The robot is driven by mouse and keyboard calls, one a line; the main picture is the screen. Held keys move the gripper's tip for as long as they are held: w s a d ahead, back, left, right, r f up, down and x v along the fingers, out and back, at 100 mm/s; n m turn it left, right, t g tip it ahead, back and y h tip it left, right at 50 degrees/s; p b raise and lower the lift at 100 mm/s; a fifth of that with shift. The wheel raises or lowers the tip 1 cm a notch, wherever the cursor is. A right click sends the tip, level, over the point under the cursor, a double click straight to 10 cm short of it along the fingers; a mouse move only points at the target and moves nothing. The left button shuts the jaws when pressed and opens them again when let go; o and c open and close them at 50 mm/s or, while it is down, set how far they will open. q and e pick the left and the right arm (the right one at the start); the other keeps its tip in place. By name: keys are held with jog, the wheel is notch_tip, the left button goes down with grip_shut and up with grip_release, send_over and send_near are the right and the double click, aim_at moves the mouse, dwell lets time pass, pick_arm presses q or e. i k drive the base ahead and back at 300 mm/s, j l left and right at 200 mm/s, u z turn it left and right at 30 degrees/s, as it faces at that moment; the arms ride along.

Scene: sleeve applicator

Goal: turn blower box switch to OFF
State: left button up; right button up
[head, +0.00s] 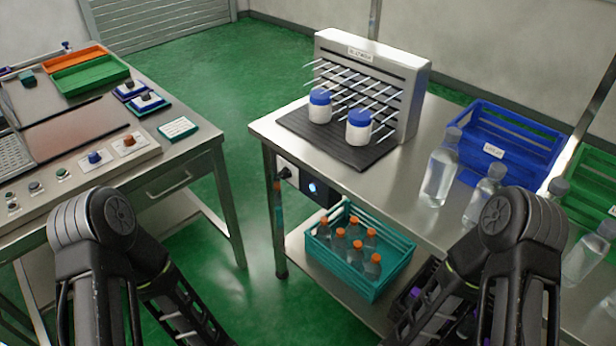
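A small dark box (321,191) with a glowing bluish-white light is mounted under the front left edge of the right-hand steel table. Beside it on the left is a pale plate with a black round part (286,173); I cannot tell whether this is a switch or a plug. The switch's position and any OFF marking are too small to read. A grey upright unit (412,85) with a label and rows of thin rods stands on that table. My two arms show at the lower left and lower right, but both grippers are outside the picture.
Two blue-lidded white jars (320,106) stand on a black ribbed mat (300,122). Clear bottles (440,168) and a blue crate (512,140) are at right. A teal crate (358,283) of orange-capped bottles sits on the lower shelf. Green floor (240,215) is clear between the tables.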

aim_at(286, 173)
jog(key=z, duration=1.55)
jog(key=k+j, duration=0.55)
jog(key=j, duration=0.1)
